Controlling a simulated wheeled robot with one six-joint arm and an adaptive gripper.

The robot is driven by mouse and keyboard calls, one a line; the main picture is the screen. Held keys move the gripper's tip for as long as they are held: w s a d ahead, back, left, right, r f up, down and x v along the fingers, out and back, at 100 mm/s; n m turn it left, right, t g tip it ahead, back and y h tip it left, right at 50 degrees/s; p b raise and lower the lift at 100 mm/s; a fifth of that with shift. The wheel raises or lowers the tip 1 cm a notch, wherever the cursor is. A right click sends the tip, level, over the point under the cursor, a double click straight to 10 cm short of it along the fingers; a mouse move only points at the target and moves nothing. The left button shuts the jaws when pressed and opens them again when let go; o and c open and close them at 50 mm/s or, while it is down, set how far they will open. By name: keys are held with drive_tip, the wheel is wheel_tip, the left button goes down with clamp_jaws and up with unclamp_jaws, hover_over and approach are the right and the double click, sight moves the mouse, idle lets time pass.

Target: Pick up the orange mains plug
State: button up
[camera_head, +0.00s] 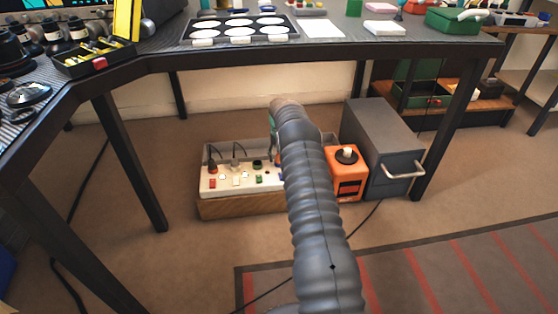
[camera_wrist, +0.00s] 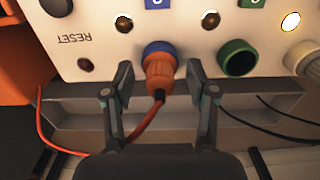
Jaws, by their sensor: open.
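The orange mains plug (camera_wrist: 160,76) sits in a blue-ringed socket on a white panel (camera_wrist: 115,45) in the wrist view. Its orange cord runs down from it and off to the left. My gripper (camera_wrist: 160,85) is open, with one finger on each side of the plug and gaps between the fingers and the plug. In the head view, the white panel (camera_head: 224,180) lies in a grey and wooden box under the workbench. My ribbed grey arm reaches down to the box there and hides its right part, and I cannot make out the orange plug.
A green-ringed socket (camera_wrist: 237,58) is just right of my right finger. An orange box (camera_head: 347,187) and a grey cabinet (camera_head: 385,130) stand right of the panel box. The workbench (camera_head: 350,46) overhangs from above, with black legs around.

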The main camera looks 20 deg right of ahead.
clamp_jaws()
drive_tip(key=shift+r, duration=0.1)
